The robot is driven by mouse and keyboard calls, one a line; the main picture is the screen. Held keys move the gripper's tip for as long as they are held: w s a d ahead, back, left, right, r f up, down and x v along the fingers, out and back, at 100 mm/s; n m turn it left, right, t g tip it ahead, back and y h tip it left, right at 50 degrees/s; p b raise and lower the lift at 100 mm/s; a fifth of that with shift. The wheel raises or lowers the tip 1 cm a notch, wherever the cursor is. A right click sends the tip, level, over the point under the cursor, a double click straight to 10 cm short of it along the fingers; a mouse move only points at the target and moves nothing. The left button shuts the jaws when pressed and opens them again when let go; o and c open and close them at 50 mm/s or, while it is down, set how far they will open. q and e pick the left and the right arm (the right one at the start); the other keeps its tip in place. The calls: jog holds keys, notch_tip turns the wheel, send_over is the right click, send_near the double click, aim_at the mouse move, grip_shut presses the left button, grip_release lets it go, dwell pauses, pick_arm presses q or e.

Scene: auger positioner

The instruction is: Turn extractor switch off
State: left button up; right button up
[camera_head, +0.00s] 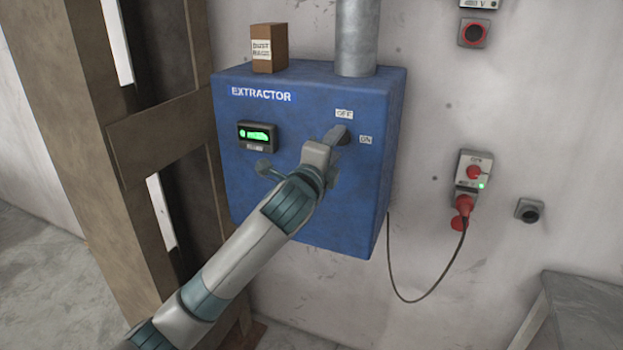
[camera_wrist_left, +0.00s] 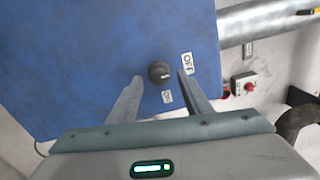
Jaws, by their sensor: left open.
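The extractor (camera_head: 290,215) is a blue box on the wall with a name plate. Its switch is a dark round knob (camera_wrist_left: 159,73) in the left wrist view, with an OFF label (camera_wrist_left: 187,62) and an ON label (camera_wrist_left: 167,97) beside it. My left gripper (camera_head: 337,134) is at the box front, pointing at the switch. Its open fingers stand on either side of the knob in the left wrist view; I cannot tell whether they touch it. My right gripper is not in view.
A green-lit display (camera_head: 258,135) sits left of the switch. A small brown box (camera_head: 269,48) and a grey duct (camera_head: 357,38) stand on top of the extractor. A red plug (camera_head: 464,205) with a hanging cable is at right. Wooden posts (camera_head: 75,110) stand at left.

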pick_arm(q)
jog(key=b+v, duration=0.4)
jog(key=v, duration=1)
jog(key=shift+s+a+b, duration=0.15)
jog(key=shift+s+b, duration=0.15)
jog(key=shift+s, duration=0.1)
jog(key=shift+f, duration=0.1)
